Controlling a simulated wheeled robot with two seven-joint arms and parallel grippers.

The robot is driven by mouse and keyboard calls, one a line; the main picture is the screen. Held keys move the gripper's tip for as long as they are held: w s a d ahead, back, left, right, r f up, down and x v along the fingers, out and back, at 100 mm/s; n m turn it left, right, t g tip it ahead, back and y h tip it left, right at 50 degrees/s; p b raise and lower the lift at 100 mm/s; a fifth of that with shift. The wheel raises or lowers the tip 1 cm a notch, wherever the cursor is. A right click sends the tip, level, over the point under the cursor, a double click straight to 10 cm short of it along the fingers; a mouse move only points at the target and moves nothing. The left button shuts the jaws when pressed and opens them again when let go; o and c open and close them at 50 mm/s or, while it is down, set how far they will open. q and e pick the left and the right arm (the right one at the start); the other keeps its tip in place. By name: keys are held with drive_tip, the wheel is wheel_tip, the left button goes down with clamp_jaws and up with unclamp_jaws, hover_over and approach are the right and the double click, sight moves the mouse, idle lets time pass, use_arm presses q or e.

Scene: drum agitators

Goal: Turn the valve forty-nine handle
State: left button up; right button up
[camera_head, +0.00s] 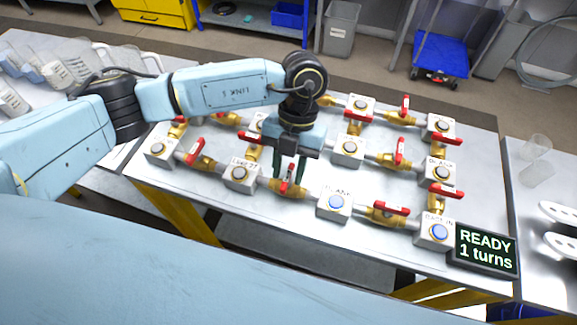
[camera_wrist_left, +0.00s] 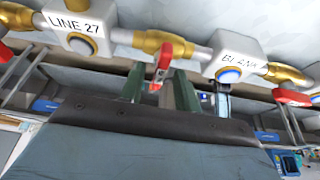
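Red-handled brass valves sit in a pipe grid on the metal table (camera_head: 230,205). I cannot read a "49" label on any of them. My left gripper (camera_head: 288,183) points down over the front-row valve between the LINE 27 box (camera_head: 241,176) and the BLANK box (camera_head: 334,205). Its fingers stand on either side of this valve's red handle (camera_head: 291,174). In the left wrist view, the handle (camera_wrist_left: 162,62) is between the two fingers with gaps beside it, so the gripper (camera_wrist_left: 160,85) looks open. The right gripper is not seen.
A display (camera_head: 486,250) reads "READY 1 turns" at the table's front right corner. Other red-handled valves (camera_head: 389,211) and labelled boxes (camera_head: 436,232) stand close around my left gripper. A side table (camera_head: 545,215) is at the right.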

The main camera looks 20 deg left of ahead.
use_arm(q)
drive_tip(key=b+v, duration=0.1)
drive_tip(key=v, duration=1.2)
drive_tip(key=shift+r, duration=0.15)
idle(1.2)
